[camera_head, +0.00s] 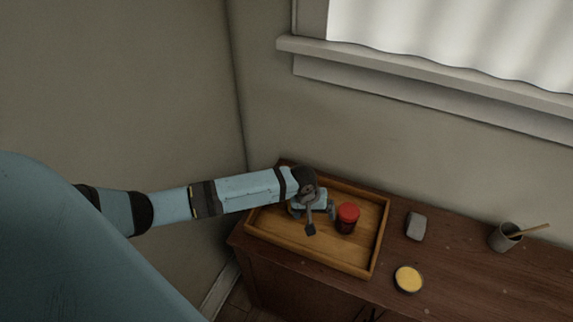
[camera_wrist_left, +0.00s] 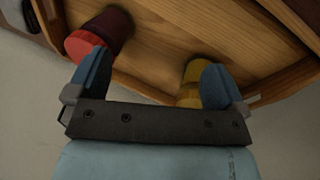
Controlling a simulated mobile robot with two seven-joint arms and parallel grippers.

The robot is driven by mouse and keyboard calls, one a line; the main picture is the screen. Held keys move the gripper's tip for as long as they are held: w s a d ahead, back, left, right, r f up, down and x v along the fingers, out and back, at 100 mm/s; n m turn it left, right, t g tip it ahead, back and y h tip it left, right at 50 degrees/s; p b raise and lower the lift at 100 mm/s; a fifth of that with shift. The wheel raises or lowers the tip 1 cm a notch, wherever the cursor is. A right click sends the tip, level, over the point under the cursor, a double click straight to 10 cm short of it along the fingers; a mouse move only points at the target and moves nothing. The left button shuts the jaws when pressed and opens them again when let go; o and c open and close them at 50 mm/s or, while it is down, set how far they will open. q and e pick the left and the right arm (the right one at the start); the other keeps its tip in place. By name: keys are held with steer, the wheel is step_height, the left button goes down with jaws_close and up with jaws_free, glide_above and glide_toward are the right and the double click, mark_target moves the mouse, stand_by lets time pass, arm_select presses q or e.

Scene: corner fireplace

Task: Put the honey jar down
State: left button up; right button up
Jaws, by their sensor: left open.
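A yellow-amber jar (camera_wrist_left: 190,77), which looks like the honey jar, stands on the wooden tray (camera_head: 310,260) in the left wrist view. It is partly hidden behind the right-hand finger, and I cannot tell if they touch. In the head view I cannot make it out behind my gripper. My left gripper (camera_head: 320,219) is over the tray; in the left wrist view its fingers (camera_wrist_left: 156,78) are spread with nothing held between them. My right gripper is not in view.
A dark jar with a red lid (camera_head: 348,213) stands in the tray, close to the gripper's right side; it also shows in the left wrist view (camera_wrist_left: 100,33). On the dresser (camera_head: 460,285) are a grey block (camera_head: 416,226), a round yellow-topped tin (camera_head: 408,279) and a grey cup (camera_head: 505,237).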

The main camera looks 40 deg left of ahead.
arm_select(q)
steer(key=s+d+f+m+t+h, duration=0.3)
steer(key=s+d+m+t, duration=0.2)
steer(key=s+d, duration=0.6)
steer(key=s+a+r+m+t+y, duration=0.2)
steer(key=s+a+t, duration=0.1)
steer(key=s, duration=0.8)
steer(key=shift+s+a+m+t, duration=0.2)
steer(key=shift+a+m+t, duration=0.15)
steer(key=shift+a, duration=0.5)
